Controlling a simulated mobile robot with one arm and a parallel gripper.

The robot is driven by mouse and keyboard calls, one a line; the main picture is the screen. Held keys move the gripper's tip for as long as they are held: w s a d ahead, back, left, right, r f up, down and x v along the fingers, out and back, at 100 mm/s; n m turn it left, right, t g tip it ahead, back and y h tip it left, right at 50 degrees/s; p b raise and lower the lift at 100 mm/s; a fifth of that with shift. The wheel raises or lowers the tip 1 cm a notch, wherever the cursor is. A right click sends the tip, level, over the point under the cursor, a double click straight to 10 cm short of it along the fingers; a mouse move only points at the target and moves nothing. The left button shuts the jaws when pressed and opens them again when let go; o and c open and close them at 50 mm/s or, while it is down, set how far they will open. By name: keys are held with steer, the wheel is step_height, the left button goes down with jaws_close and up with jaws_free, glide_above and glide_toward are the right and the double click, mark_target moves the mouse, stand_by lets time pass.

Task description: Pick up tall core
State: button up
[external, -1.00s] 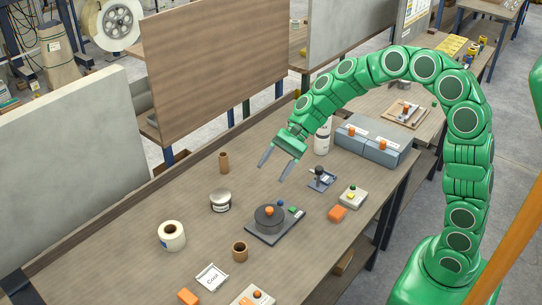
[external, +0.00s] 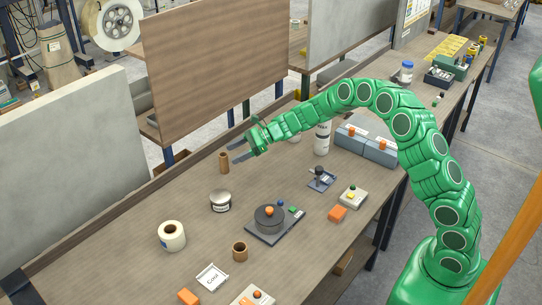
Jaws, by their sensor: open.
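The tall core (external: 224,163) is a narrow brown cardboard tube standing upright near the back edge of the bench. A shorter, wider brown core (external: 240,251) stands nearer the front. My gripper (external: 236,153) is open and empty, its two fingers pointing left toward the tall core. In this view the fingertips are close beside the tall core's upper right side. I cannot tell whether they touch it or how far apart they are in depth.
A grey jar (external: 221,202), a white tape roll (external: 172,236) and a dark round device (external: 269,218) stand in front of the tall core. A white bottle (external: 322,139) and grey boxes (external: 367,143) are to the right. A tall brown panel (external: 215,70) rises behind the bench.

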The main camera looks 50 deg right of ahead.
mark_target(224, 159)
steer(key=w+d+f+m, duration=0.1)
steer(key=f, duration=0.1)
steer(key=w+d+f+m+t, duration=0.1)
steer(key=w+d, duration=0.1)
steer(key=shift+d+f+h, duration=0.2)
steer(key=shift+f+h, duration=0.2)
steer(key=shift+w+f, duration=0.1)
steer(key=shift+w, duration=0.05)
steer(key=shift+x, duration=1)
steer(key=x, duration=0.3)
steer(key=shift+a, duration=0.55)
steer(key=shift+x, duration=0.9)
steer(key=c, duration=1)
steer(key=shift+c, duration=0.2)
